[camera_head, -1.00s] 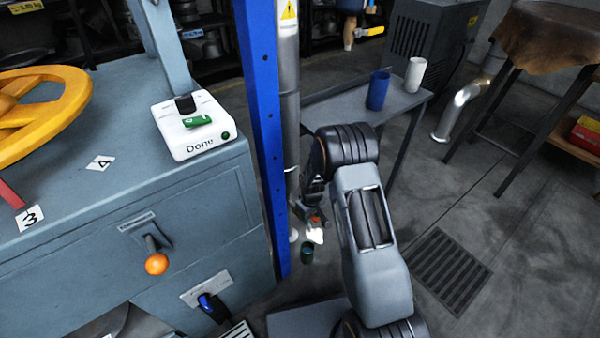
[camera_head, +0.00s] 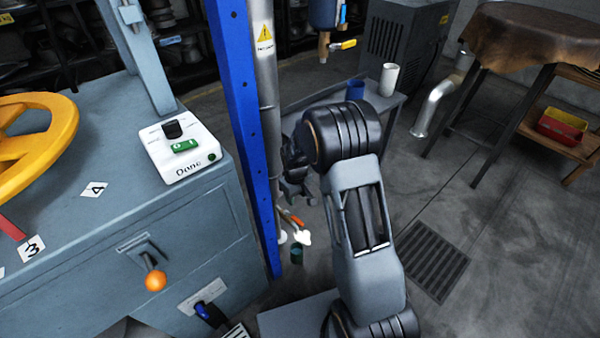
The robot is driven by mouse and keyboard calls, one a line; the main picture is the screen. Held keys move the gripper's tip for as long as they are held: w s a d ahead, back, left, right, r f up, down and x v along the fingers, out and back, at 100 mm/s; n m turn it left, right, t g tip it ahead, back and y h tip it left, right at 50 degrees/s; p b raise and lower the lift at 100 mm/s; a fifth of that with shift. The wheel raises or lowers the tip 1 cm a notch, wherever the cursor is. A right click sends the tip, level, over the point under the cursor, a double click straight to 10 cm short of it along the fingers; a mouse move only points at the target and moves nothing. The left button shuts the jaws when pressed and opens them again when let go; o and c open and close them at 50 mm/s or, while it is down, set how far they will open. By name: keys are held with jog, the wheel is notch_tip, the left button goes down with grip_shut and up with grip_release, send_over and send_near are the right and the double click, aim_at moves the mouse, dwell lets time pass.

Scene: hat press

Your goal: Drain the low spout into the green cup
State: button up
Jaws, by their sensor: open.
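The dark green cup (camera_head: 297,256) stands low beside the blue post, just under the low spout. The spout's orange-red lever (camera_head: 292,218) slants above the cup. A white patch (camera_head: 304,238) shows between lever and cup; whether it is steam or liquid I cannot tell. The spout's mouth and the inside of the cup are not clear. My gripper (camera_head: 298,194) is open and empty, a little above the lever and apart from it as far as I can see. My arm comes down from the right.
A blue post (camera_head: 247,120) and a grey pipe (camera_head: 266,90) stand left of my gripper. A side table (camera_head: 393,103) behind my arm holds a blue cup (camera_head: 355,90) and a white cup (camera_head: 389,80). The cabinet with an orange-knobbed lever (camera_head: 155,281) fills the left.

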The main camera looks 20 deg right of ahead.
jog(key=s+r+m+t+p, duration=0.1)
jog(key=s+r+p, duration=0.2)
jog(key=r, duration=0.9)
jog(key=shift+s+r, duration=0.4)
jog(key=shift+s, duration=0.2)
